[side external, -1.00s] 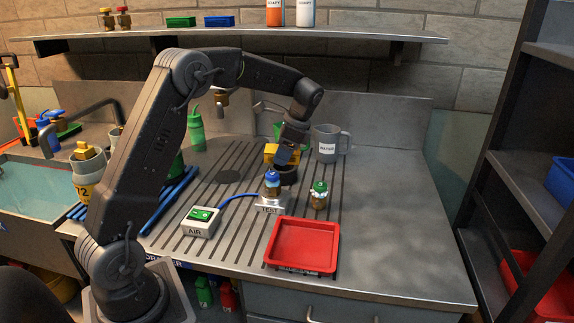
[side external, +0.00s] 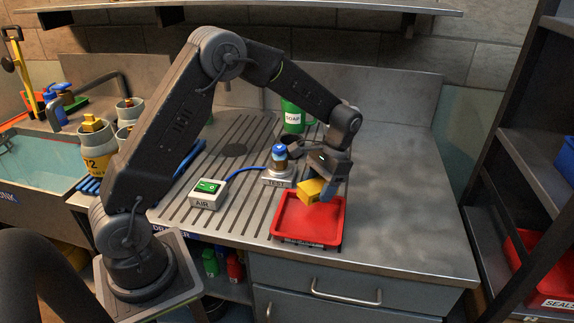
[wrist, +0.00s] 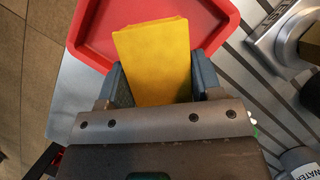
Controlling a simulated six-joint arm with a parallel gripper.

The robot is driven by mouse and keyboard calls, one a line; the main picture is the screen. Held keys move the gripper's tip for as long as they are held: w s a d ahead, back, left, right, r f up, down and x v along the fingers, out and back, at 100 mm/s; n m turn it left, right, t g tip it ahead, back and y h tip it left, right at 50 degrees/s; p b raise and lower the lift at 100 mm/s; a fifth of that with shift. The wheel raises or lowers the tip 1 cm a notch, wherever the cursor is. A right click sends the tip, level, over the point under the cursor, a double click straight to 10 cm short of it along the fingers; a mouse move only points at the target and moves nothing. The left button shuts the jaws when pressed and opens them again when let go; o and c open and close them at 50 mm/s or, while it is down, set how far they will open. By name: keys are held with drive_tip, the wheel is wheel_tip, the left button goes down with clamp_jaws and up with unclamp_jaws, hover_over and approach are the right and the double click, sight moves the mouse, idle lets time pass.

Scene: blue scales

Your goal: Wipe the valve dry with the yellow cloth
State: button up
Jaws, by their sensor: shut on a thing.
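My gripper (side external: 317,186) is shut on the yellow cloth (side external: 309,191), a folded block shape. A valve with a blue cap (side external: 279,151) stands on the TEST block (side external: 276,181), left of my gripper. The green-topped valve with white on it, seen earlier behind the tray, is hidden by my gripper in the side view.
The AIR switch box (side external: 208,193) stands left of the tray, with a blue hose (side external: 240,172) running to the TEST block. A black ring-shaped holder (side external: 292,143) and a green SOAP container (side external: 293,114) are behind. The counter right of the tray (side external: 400,215) is clear.

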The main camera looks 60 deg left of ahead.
sight(285, 147)
drive_tip(key=w+a+r+m+t+y, duration=0.1)
drive_tip(key=w+a+r+m+y, duration=0.1)
drive_tip(key=w+a+r+m, duration=0.5)
drive_tip(key=w+a+r, duration=0.2)
drive_tip(key=a, duration=0.1)
drive_tip(key=shift+w+a+r, duration=0.15)
drive_tip(key=shift+w+r, duration=0.1)
drive_tip(key=shift+w, duration=0.1)
drive_tip(key=shift+s+a, duration=0.1)
drive_tip(key=shift+s+a+f, duration=0.65)
drive_tip(key=shift+s+a, duration=0.3)
drive_tip(key=shift+s, duration=0.35)
drive_tip(key=shift+s+a+f, duration=0.6)
drive_tip(key=shift+s+a, duration=0.4)
drive_tip(key=shift+s, duration=0.3)
drive_tip(key=shift+s+a+f, duration=0.65)
drive_tip(key=shift+s+a, duration=0.3)
drive_tip(key=shift+s, duration=0.35)
drive_tip(key=shift+f, duration=0.65)
drive_tip(key=shift+w+d+r, duration=0.15)
drive_tip(key=shift+w+d, duration=0.4)
drive_tip(key=shift+w, duration=0.15)
